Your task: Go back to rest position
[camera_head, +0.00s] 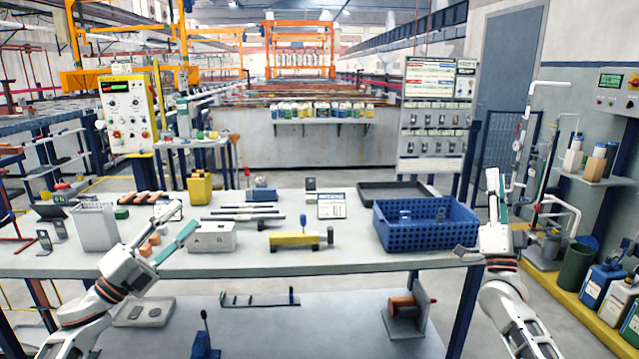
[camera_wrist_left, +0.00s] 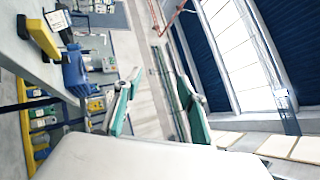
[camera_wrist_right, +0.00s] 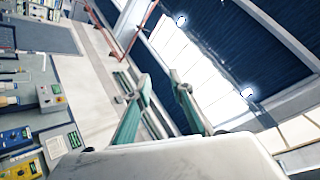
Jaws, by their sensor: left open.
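My left gripper (camera_head: 181,218) is in the head view above the left part of the workbench (camera_head: 350,262), with its jaws apart and nothing between them. In the left wrist view its two teal fingers (camera_wrist_left: 157,82) stand apart with only background between them. My right gripper (camera_head: 497,192) points upward at the bench's right end, to the right of the blue crate (camera_head: 427,237). In the right wrist view its teal fingers (camera_wrist_right: 160,82) are apart and empty.
A white container (camera_head: 96,228), a yellow container (camera_head: 199,189), a grey box (camera_head: 212,238), a yellow tool (camera_head: 290,241) and a black tray (camera_head: 372,193) are on the bench. A lower shelf (camera_head: 270,335) holds several parts. Some bare bench lies along the front edge.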

